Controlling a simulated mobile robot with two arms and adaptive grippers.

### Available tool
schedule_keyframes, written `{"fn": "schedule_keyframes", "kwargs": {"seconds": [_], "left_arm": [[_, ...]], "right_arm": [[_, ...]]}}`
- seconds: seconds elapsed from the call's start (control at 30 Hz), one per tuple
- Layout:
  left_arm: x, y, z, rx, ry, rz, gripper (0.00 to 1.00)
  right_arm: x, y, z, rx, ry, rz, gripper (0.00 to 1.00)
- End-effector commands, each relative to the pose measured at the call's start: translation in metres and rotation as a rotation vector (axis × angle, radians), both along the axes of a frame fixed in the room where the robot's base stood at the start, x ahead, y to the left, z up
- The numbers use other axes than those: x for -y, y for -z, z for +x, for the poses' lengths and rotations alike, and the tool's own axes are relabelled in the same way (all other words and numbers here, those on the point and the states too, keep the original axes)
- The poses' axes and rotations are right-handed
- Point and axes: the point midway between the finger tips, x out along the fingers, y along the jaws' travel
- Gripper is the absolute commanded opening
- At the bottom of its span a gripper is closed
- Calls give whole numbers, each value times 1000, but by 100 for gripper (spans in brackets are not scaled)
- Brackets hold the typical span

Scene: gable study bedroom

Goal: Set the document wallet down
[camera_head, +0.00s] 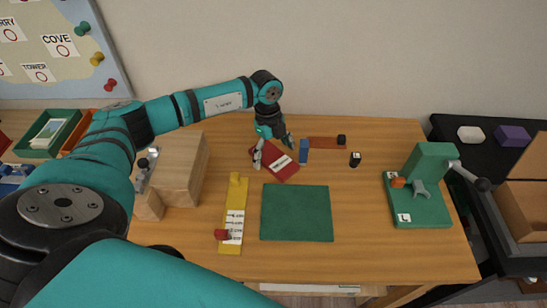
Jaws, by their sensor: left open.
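The document wallet appears to be the flat red item (288,172) with a white label, lying on the wooden table (370,250) behind the green mat. My left gripper (273,149) is open directly over its back left part. One finger is at the wallet's left side and the other near its back edge. The gripper hides part of the wallet, and I cannot tell whether the fingers touch it. My right gripper is not in view.
A green mat (296,213) lies in front, with a yellow board (232,215) left of it. A wooden box (178,170) stands farther left. A blue block (304,150) is close right of the wallet. A green fixture (418,200) stands at right.

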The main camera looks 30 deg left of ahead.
Motion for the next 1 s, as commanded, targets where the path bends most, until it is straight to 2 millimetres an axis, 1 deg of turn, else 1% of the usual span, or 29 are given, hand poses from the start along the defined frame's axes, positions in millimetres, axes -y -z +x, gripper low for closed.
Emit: {"fn": "schedule_keyframes", "kwargs": {"seconds": [0.1, 0.33, 0.87, 0.9, 1.0], "left_arm": [[1, 8, 0, 1, 0, -1, 96], [1, 10, 0, 1, 0, -1, 96], [1, 9, 0, 2, 0, 0, 27], [1, 9, 0, 2, 0, 0, 24], [1, 9, 0, 2, 0, 0, 24]], "right_arm": [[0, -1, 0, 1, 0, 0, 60], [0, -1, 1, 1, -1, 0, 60], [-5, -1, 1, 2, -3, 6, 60], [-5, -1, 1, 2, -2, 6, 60], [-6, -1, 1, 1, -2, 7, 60]]}}
